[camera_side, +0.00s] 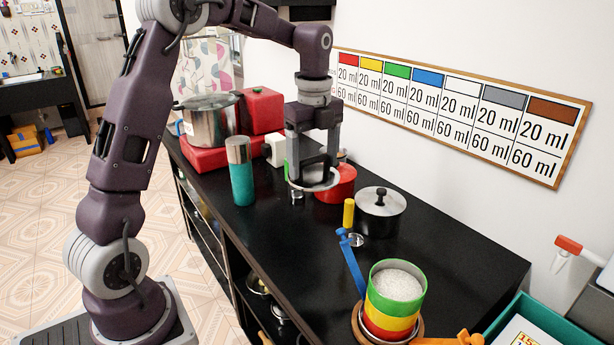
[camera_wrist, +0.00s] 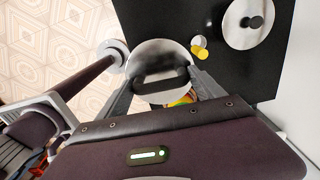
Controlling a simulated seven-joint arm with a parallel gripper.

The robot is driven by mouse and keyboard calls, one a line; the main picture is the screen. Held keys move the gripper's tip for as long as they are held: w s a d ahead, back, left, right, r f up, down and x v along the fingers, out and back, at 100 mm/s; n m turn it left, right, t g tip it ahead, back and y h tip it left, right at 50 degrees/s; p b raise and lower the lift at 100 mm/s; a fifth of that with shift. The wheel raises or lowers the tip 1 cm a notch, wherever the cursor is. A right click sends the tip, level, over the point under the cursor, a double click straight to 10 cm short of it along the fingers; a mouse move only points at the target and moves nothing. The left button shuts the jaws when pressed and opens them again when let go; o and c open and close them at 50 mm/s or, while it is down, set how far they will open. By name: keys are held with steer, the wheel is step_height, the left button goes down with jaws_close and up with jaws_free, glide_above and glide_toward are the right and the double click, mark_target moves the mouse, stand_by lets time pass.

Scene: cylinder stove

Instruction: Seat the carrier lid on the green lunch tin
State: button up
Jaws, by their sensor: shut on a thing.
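The green lunch tin (camera_side: 411,279) is the top tier of a round stack at the front right. It is open at the top and filled with white grains. Yellow (camera_side: 391,307) and red (camera_side: 387,325) bands sit below it. My gripper (camera_side: 313,172) points down over the middle of the counter, well behind and left of the stack. It is shut on the dark handle of the pale round carrier lid (camera_side: 316,185). In the wrist view the lid (camera_wrist: 155,50) lies between the fingers. The lid's underside is hidden.
A teal flask (camera_side: 241,172), a red pot (camera_side: 338,186) and a black lidded pot (camera_side: 380,212) stand around the gripper. Dark counter (camera_side: 300,260) is clear left of the scoop.

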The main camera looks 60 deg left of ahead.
steer(key=w+d+m, duration=0.3)
steer(key=d+m, duration=0.1)
steer(key=d, duration=2)
steer(key=shift+s+a+f, duration=0.1)
steer(key=shift+s+f, duration=0.05)
steer(key=shift+f, duration=5.35)
steer(key=shift+f, duration=0.55)
steer(key=o, duration=1.1)
steer(key=shift+o, duration=0.2)
step_height(320, 180, up, 11)
